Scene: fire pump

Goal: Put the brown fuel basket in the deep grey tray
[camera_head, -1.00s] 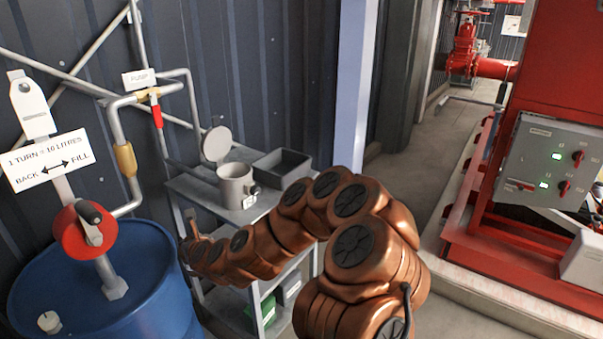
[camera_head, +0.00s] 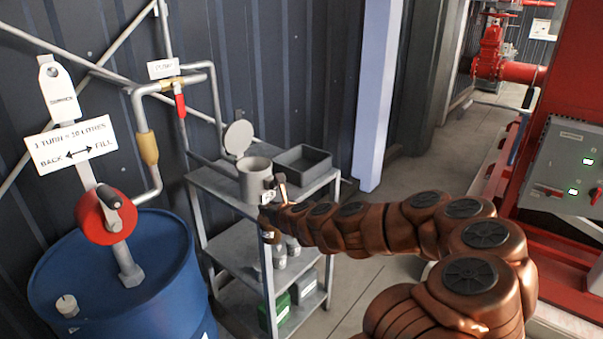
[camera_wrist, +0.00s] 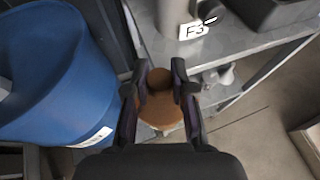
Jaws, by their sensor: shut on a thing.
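My gripper (camera_wrist: 161,88) is shut on the brown fuel basket (camera_wrist: 160,108). In the wrist view the basket's round brown body shows between and below the two dark fingers. In the head view my gripper (camera_head: 269,218) is small and partly hidden by my arm, in front of the shelf unit's near edge. A small brownish patch below it (camera_head: 271,236) looks like the basket. The deep grey tray (camera_head: 318,174) stands on the top shelf, behind and right of my gripper, and looks empty. A corner of it shows top right in the wrist view (camera_wrist: 280,12).
A grey canister (camera_head: 254,182) with its lid raised stands left of the tray, close to my gripper. The metal shelf unit (camera_head: 222,190) has lower shelves with green and grey boxes. A blue drum (camera_head: 130,275) stands at left; a blue-grey post (camera_head: 374,95) rises behind.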

